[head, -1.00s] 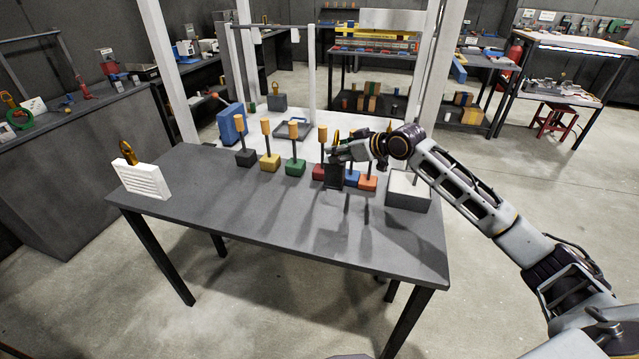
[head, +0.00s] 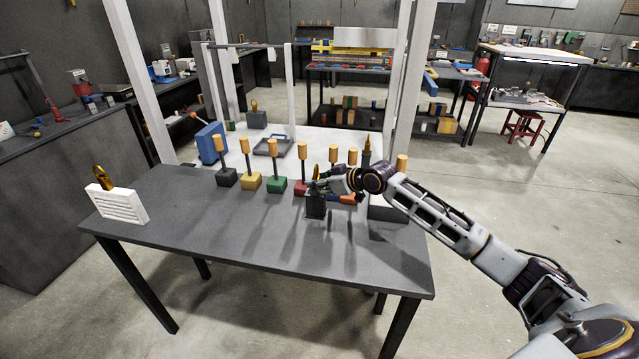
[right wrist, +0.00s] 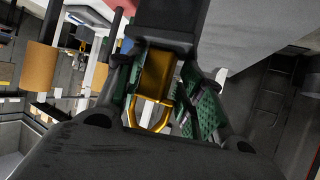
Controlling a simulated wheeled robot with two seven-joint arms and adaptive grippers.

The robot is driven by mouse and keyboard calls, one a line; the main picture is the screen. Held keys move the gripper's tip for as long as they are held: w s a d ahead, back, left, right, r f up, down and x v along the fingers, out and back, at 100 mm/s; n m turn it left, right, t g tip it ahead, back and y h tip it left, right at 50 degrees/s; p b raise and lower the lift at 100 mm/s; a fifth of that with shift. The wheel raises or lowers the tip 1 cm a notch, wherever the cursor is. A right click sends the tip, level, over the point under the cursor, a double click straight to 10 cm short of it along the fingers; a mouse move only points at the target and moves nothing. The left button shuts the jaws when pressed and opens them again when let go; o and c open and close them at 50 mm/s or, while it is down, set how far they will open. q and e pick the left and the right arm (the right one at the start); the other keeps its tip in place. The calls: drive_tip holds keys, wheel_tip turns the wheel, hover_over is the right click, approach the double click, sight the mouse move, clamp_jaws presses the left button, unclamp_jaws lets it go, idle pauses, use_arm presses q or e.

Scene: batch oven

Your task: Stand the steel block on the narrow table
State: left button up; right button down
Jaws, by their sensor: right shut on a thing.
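A dark block (head: 316,206) with a gold ring on top, which looks like the steel block, hangs upright under my right gripper (head: 318,184). In the right wrist view the green-padded fingers (right wrist: 165,98) are shut on its gold neck (right wrist: 158,75), with the gold ring (right wrist: 150,118) between them. The block is over the back right part of the long dark table (head: 240,245). I cannot tell whether its base touches the top. My left gripper is out of view.
A white ribbed block (head: 120,204) stands at the left. The table's front middle is clear.

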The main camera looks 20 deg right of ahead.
drive_tip(key=shift+r, duration=0.25)
drive_tip(key=shift+w+f, duration=0.1)
drive_tip(key=shift+f, duration=1.7)
drive_tip(key=c, duration=1.3)
unclamp_jaws()
drive_tip(key=shift+f, duration=0.35)
drive_tip(key=o, duration=0.4)
drive_tip(key=shift+s, duration=0.2)
drive_tip(key=shift+r, duration=0.15)
drive_tip(key=v, duration=1.1)
drive_tip(key=shift+s+r+b, duration=0.2)
drive_tip(key=shift+s+b, duration=0.15)
drive_tip(key=shift+b, duration=0.1)
